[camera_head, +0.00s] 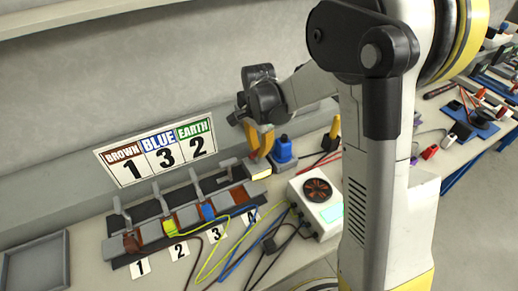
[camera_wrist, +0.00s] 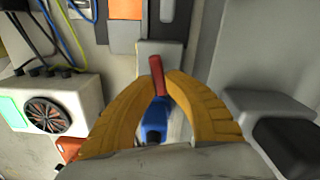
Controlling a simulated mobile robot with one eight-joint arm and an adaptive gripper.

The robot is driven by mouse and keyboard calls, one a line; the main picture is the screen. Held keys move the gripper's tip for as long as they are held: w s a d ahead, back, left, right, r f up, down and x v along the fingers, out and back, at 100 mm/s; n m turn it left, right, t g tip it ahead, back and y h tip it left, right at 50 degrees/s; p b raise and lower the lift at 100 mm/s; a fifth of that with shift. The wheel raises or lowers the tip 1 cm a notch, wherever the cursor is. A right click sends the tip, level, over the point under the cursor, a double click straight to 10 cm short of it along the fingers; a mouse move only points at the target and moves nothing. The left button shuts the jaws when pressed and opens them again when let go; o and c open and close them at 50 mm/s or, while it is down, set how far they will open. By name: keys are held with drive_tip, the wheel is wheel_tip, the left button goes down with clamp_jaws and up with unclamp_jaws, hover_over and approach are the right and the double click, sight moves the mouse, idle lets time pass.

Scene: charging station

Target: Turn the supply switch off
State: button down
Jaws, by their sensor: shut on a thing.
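My gripper (camera_head: 264,146) has curved yellow fingers and is low over the bench, at the right end of the terminal row. In the wrist view its fingertips (camera_wrist: 159,82) are close together on either side of a red lever (camera_wrist: 155,68), closed on it. The lever appears to be the supply switch handle. A blue part (camera_wrist: 155,117) lies below it between the fingers. In the head view a blue piece on a pale base (camera_head: 283,150) stands just right of the fingers.
A white box with a fan (camera_head: 317,193) stands close by, and shows left in the wrist view (camera_wrist: 58,108). A terminal row (camera_head: 185,215) with grey levers and colored wires is to the left. A numbered sign (camera_head: 158,152) stands behind. A yellow-handled item (camera_head: 335,128) is at right.

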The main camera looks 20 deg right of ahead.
drive_tip(key=n, duration=0.3)
drive_tip(key=shift+w+n, duration=0.1)
drive_tip(key=shift+n, duration=0.3)
drive_tip(key=n, duration=0.3)
drive_tip(key=shift+w+a+n+p, duration=0.1)
drive_tip(key=shift+a+n+p, duration=0.1)
drive_tip(key=shift+n+p, duration=0.15)
drive_tip(key=n, duration=0.3)
drive_tip(key=shift+a+n, duration=0.15)
drive_tip(key=shift+n, duration=0.1)
drive_tip(key=shift+w+a+n, duration=0.1)
drive_tip(key=shift+a+n, duration=0.1)
drive_tip(key=shift+n, duration=1.9)
drive_tip(key=c, duration=1.4)
unclamp_jaws()
